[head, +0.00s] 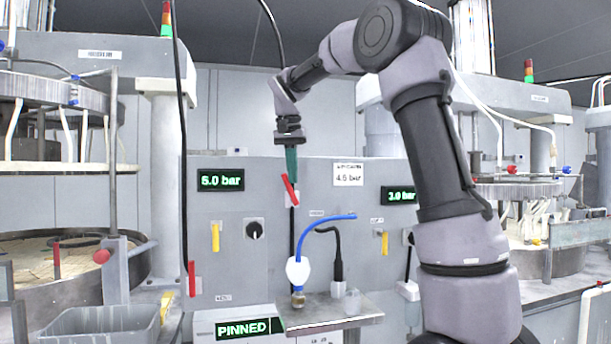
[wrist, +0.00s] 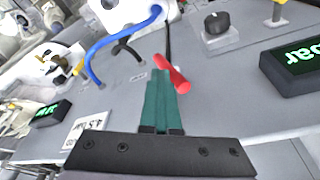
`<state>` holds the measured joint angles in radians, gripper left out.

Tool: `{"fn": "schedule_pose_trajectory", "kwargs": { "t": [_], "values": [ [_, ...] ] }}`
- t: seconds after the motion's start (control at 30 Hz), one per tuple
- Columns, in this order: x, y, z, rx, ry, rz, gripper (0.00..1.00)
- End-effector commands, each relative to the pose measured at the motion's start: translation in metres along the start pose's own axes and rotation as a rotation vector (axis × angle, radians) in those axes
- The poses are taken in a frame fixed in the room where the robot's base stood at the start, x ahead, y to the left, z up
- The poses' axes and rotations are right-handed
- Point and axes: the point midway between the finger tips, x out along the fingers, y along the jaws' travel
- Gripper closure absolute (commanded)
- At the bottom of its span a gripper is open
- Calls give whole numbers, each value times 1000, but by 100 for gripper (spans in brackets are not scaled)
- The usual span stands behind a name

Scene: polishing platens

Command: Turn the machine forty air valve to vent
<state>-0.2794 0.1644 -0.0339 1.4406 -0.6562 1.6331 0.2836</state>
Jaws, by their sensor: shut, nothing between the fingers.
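My gripper (head: 291,172) hangs fingers-down in front of the grey panel, its teal fingers shut and empty. A red lever (head: 289,190) sits tilted right at the fingertips, on a dark vertical line. In the wrist view the teal fingers (wrist: 162,80) reach up beside the red lever (wrist: 179,76); I cannot tell whether they touch it. Another red lever (head: 192,279) hangs upright on a black hose at the left. Yellow handles (head: 215,238) and (head: 384,243) point down on the panel. The small labels are too blurred to tell which valve is machine forty's.
Displays read 5.0 bar (head: 221,180) and PINNED (head: 243,329). A 4.5 bar card (head: 348,175) and a black knob (head: 254,230) are on the panel. A blue hose (head: 325,219) and a metal shelf (head: 335,314) stand below my gripper. Polishing machines flank the panel.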

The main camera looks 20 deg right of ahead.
Motion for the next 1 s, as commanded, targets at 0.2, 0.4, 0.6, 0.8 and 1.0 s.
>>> {"fn": "schedule_pose_trajectory", "kwargs": {
  "t": [0.2,0.4,0.6,0.8,1.0],
  "values": [
    [4,-18,6,-48,99,175,100],
    [8,-30,15,-87,192,337,100],
    [16,-42,23,-126,284,499,100],
    [25,-50,31,-164,375,657,100],
    [34,-56,36,-194,452,790,100]
  ]
}}
